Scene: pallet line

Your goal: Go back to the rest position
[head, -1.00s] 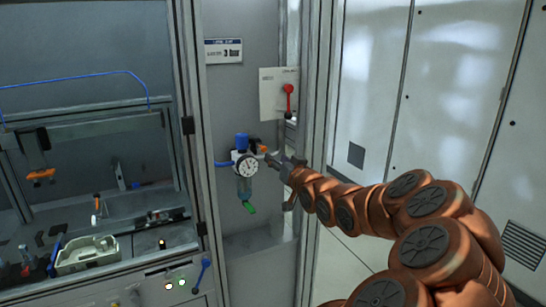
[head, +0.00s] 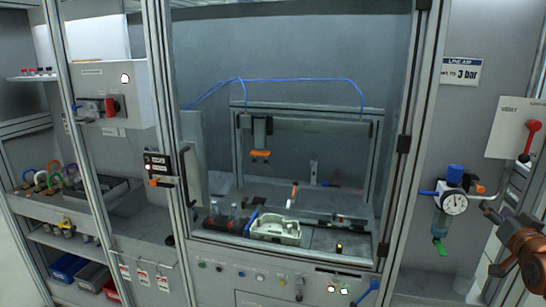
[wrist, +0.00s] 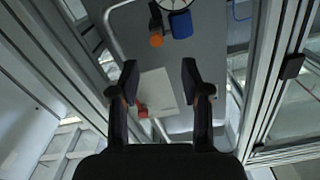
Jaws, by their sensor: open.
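My gripper (wrist: 160,85) is open and empty in the wrist view, its two dark fingers apart in front of a grey panel. In the head view my gripper (head: 499,217) is at the right edge, just right of the air regulator with its round gauge (head: 454,203), blue knob and green-tipped bowl. I cannot tell from the head view whether it touches the regulator. In the wrist view the gauge (wrist: 174,4) and blue knob (wrist: 181,24) are at the top, beyond the fingertips and apart from them.
A plate with a red lever (head: 529,140) is above my gripper. A glazed cell with a pale tray (head: 276,229) fills the middle. A blue lever (head: 367,291) sticks out of its control panel (head: 280,281). A box with a red switch (head: 110,106) and shelves are at the left.

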